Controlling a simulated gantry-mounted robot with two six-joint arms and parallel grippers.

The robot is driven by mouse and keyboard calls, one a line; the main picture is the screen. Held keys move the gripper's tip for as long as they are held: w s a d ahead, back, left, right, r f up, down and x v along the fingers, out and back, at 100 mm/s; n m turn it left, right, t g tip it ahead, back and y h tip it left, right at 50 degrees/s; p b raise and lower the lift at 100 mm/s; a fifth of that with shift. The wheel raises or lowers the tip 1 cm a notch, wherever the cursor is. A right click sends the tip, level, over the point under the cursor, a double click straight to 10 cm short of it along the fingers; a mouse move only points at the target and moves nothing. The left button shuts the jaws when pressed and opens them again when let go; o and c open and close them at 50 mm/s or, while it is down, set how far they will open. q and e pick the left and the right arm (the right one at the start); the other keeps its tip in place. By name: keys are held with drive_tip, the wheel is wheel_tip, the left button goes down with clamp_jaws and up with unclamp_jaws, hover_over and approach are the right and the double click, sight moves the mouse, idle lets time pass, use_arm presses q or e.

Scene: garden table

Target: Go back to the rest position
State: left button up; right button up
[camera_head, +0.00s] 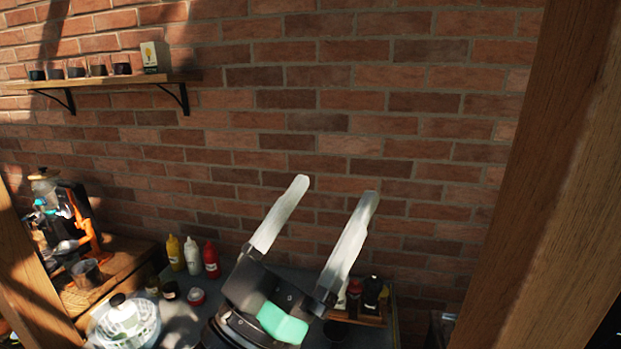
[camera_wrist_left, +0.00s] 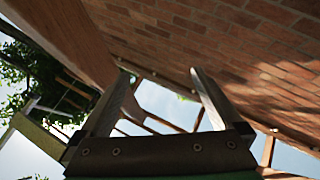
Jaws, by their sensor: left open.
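My left gripper (camera_head: 332,210) is raised in front of the brick wall in the head view, above the grey table (camera_head: 180,318). Its two pale fingers are spread apart with nothing between them. In the left wrist view the same gripper (camera_wrist_left: 160,85) shows two separate fingers pointing up at the wall, wooden beams and sky. The space between them is empty. My right gripper does not show in either view.
Yellow, white and red bottles (camera_head: 192,256) stand at the back of the table. A wooden holder with small jars (camera_head: 362,305) is partly behind my gripper. A wall shelf (camera_head: 110,82) is upper left; a wooden post (camera_head: 545,190) is right.

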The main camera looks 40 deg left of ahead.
use_arm(q)
drive_tip(key=s+d+r+m+t+h, duration=0.2)
drive_tip(key=s+d+r+m+h, duration=0.1)
drive_tip(key=s+r, duration=0.3)
wheel_tip(320, 180, up, 23)
drive_tip(key=w+p, duration=0.1)
drive_tip(key=p, duration=2.1)
wheel_tip(320, 180, down, 61)
drive_tip(key=b, duration=6.1)
drive_tip(key=shift+w+a+f, duration=0.15)
drive_tip(key=shift+a, duration=0.05)
